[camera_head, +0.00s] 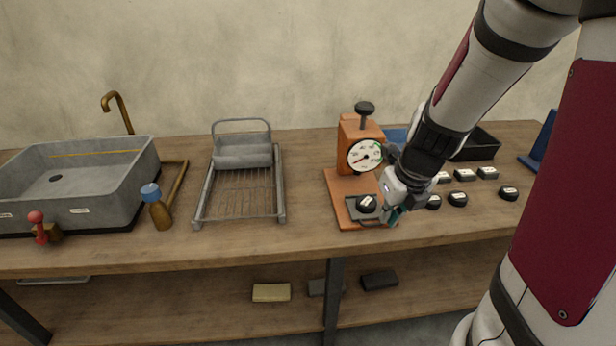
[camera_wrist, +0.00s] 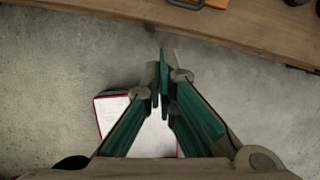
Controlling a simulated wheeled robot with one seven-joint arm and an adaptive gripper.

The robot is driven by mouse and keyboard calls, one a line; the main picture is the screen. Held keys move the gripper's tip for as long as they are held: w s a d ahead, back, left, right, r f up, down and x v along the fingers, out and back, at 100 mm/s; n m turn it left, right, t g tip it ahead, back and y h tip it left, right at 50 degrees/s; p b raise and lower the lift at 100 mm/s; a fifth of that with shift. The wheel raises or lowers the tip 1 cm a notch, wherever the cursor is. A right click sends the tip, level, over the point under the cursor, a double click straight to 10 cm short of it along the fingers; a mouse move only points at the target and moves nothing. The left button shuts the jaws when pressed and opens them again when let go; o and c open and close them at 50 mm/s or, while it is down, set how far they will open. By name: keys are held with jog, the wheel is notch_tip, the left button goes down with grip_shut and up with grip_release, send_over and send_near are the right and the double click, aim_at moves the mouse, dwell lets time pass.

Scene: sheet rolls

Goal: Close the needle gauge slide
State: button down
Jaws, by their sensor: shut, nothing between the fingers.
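The needle gauge (camera_head: 352,150) is an orange stand with a round white dial and a black top knob, upright on the bench. Its slide (camera_head: 354,210) is a grey plate on the orange base, with a dark round piece (camera_head: 367,203) on it and a thin handle at the front. My gripper (camera_head: 392,217) is shut and empty, just right of the slide's front in the head view and partly covering that side. In the wrist view my gripper (camera_wrist: 161,75) points down over the floor, in front of the bench edge. A bit of orange base (camera_wrist: 216,3) shows at the top there.
Several dark round and block pieces (camera_head: 457,199) lie right of the gauge, with a black tray (camera_head: 478,145) behind. A wire rack (camera_head: 283,205), a blue-topped bottle (camera_head: 157,207) and a grey sink (camera_head: 80,215) stand left. Bench top between rack and gauge is clear.

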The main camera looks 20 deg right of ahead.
jog(key=w+d+f+m+b, duration=0.1)
jog(key=w+f+b, duration=0.2)
jog(key=f, duration=0.3)
jog(key=w+d+f+m+b, duration=0.1)
jog(key=w+d+f+b, duration=0.1)
jog(key=f+b, duration=0.3)
jog(key=shift+w+d+f, duration=0.15)
jog(key=shift+w+f, duration=0.35)
jog(key=shift+w, duration=0.05)
